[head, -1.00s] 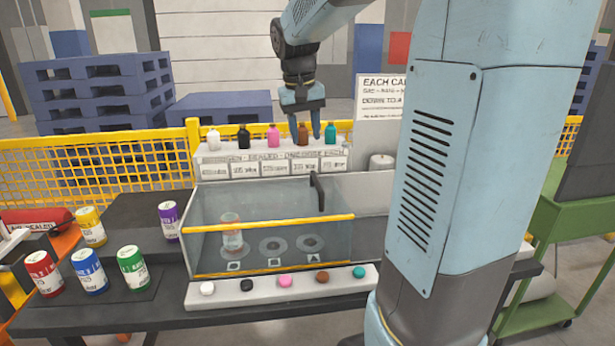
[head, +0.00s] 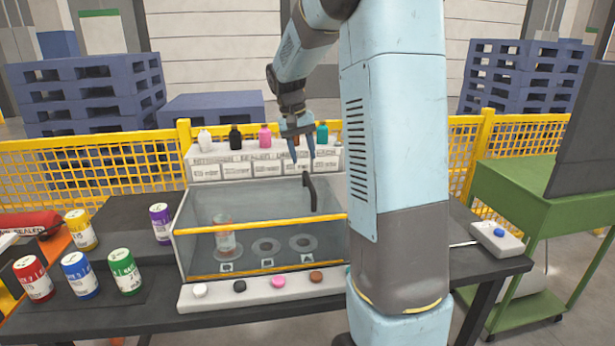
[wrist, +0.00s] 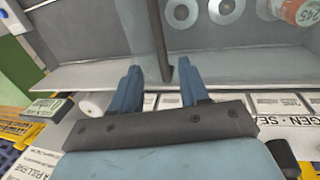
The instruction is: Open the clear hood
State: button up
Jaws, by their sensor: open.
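The clear hood (head: 262,225) is a see-through box cover with a yellow bar along its front; it sits down over the bench. A black upright handle (head: 309,192) stands at its back; in the wrist view the dark handle bar (wrist: 158,38) runs between the two fingers. My gripper (head: 304,157) is open and empty, pointing down just above the handle in the head view; its blue fingers also show in the wrist view (wrist: 159,78). Contact with the handle cannot be told.
A shelf behind the hood (head: 215,172) carries several small bottles. Coloured cans stand at the left, including a purple can (head: 161,224). A white strip with coloured knobs (head: 220,298) lies in front. My arm hides the hood's right side.

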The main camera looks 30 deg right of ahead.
aim_at(308, 180)
jog(key=f, duration=0.2)
jog(key=d+f, duration=0.1)
jog(key=f, duration=0.4)
jog(key=shift+s+d+f, duration=0.2)
jog(key=shift+f, duration=0.1)
grip_shut()
dwell(0.4)
